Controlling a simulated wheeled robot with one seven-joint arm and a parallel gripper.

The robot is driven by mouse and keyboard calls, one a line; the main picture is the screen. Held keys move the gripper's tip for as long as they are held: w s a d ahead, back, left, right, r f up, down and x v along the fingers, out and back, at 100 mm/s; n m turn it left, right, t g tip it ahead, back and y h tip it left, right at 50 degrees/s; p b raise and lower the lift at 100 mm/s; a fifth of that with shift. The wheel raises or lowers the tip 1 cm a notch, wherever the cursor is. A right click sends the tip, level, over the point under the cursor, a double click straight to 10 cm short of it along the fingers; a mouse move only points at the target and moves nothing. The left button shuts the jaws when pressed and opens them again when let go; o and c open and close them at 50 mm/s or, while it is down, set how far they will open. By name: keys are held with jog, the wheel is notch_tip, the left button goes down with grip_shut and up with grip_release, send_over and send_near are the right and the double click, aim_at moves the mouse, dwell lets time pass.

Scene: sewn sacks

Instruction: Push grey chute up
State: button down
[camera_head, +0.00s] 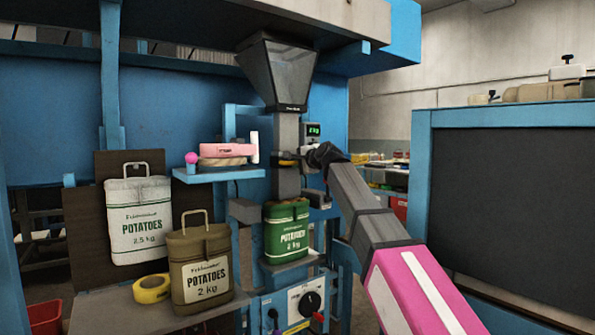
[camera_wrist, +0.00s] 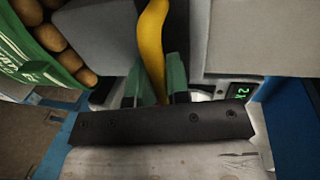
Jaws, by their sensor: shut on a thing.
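The grey chute (camera_head: 287,180) hangs upright below the clear-sided hopper (camera_head: 279,72). A yellow handle (camera_head: 284,160) crosses its front, and the handle also shows in the wrist view (camera_wrist: 151,45). My gripper (camera_head: 309,160) is at the chute's right side, shut on the yellow handle; its green fingers (camera_wrist: 154,88) stand either side of it in the wrist view. A green potato sack (camera_head: 286,232) stands right under the chute. Potatoes (camera_wrist: 60,50) show at its open mouth in the wrist view. Whether the chute's end reaches inside the sack is hidden.
A white sack (camera_head: 138,220) hangs on a brown board at left. A brown sack (camera_head: 203,268) and yellow tape roll (camera_head: 152,289) are on the front shelf. A small blue shelf (camera_head: 219,173) holds a pink-topped item. A dark panel (camera_head: 515,200) stands at right.

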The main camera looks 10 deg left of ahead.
notch_tip(320, 180, up, 14)
jog(key=shift+r, duration=0.1)
dwell(0.4)
jog(key=c, duration=1.2)
grip_release()
jog(key=shift+o, duration=0.5)
jog(key=v, duration=1)
jog(key=shift+s+d, duration=0.25)
jog(key=shift+d, duration=0.05)
